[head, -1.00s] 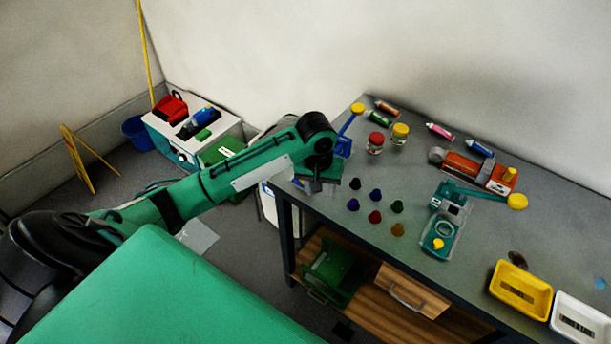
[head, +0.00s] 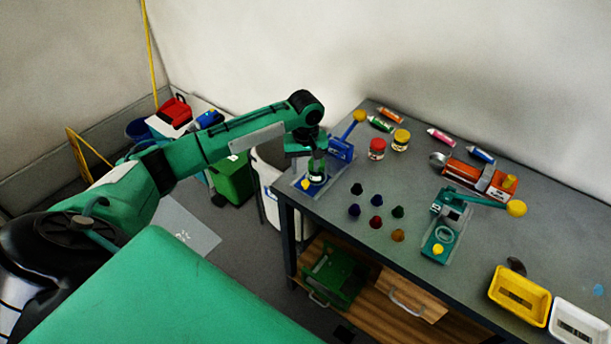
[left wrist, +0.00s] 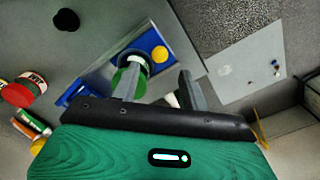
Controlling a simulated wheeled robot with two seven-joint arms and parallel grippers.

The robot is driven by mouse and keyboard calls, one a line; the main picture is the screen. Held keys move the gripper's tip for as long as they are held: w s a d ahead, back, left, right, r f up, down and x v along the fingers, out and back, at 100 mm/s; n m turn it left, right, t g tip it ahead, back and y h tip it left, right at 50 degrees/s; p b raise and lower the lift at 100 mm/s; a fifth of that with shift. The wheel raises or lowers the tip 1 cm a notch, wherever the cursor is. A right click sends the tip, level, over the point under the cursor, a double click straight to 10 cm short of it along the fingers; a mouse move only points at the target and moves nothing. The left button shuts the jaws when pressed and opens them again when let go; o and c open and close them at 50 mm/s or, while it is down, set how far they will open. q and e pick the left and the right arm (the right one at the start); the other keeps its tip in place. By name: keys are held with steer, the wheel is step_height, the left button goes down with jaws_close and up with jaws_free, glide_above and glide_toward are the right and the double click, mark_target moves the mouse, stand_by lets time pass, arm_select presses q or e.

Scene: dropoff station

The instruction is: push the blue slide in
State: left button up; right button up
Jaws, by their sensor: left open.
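The blue press (head: 341,151) stands at the table's near left corner, with a blue lever ending in a yellow ball (head: 359,116). Its blue slide (head: 306,187) carries a small yellow knob, which also shows in the left wrist view (left wrist: 159,54). A round green piece (left wrist: 128,82) sits at the slide, partly hidden by a finger. My left gripper (head: 317,168) points down over the press; in the left wrist view its fingers (left wrist: 162,84) are apart, with nothing clearly held between them. Whether a finger touches the slide I cannot tell. My right gripper is not in view.
Several small coloured caps (head: 376,201) lie right of the blue press. Two jars (head: 377,149) stand behind them. A teal press (head: 438,240) with a yellow-ball lever stands further right, beside yellow (head: 497,284) and white trays. A white bin (head: 270,190) stands left of the table.

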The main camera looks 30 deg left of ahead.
mark_target(305, 182)
arm_select(q)
step_height(305, 182, down, 6)
steer(key=shift+r+p, duration=0.15)
steer(key=shift+p, duration=0.25)
